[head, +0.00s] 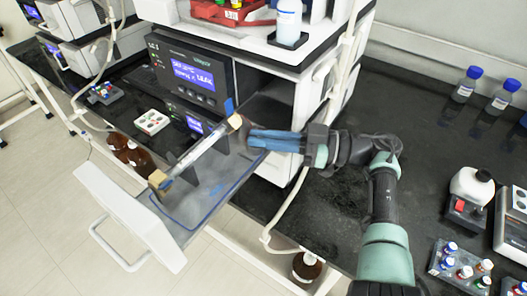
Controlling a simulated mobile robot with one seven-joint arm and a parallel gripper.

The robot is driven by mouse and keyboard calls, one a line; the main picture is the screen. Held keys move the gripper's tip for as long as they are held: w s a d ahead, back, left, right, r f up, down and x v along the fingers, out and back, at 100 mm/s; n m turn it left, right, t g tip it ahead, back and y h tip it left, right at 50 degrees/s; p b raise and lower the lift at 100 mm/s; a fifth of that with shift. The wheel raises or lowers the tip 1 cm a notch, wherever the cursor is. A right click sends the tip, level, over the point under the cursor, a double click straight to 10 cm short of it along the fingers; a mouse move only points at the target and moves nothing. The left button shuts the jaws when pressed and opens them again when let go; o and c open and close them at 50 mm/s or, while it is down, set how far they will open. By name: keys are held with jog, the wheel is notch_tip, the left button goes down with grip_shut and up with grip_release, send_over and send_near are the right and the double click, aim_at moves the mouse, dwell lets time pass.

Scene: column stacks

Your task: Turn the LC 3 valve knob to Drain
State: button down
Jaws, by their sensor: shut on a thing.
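The LC 3 unit (195,80) is a dark-fronted instrument with a lit blue display, left of centre in the head view. My gripper (252,140), with blue fingers, reaches in from the right, at the unit's right front edge. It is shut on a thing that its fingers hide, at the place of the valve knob. The knob's pointer and the Drain mark cannot be made out.
A white tray of vials (151,122) stands left of the column. The black bench (415,115) between is clear.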

jog(key=shift+w+f+n+g+b, duration=0.15)
jog(key=shift+n+g+b, duration=0.5)
jog(key=shift+b, duration=2.4)
jog(key=shift+f+n+g+b, duration=0.3)
jog(key=shift+g+b, duration=0.55)
jog(key=shift+b, duration=2.15)
jog(key=shift+r+n+g+b, duration=0.45)
jog(key=shift+r+g+b, duration=0.05)
jog(key=shift+b, duration=1.6)
jog(key=c, duration=0.9)
grip_release()
jog(key=shift+a, duration=0.1)
jog(key=shift+c, duration=0.2)
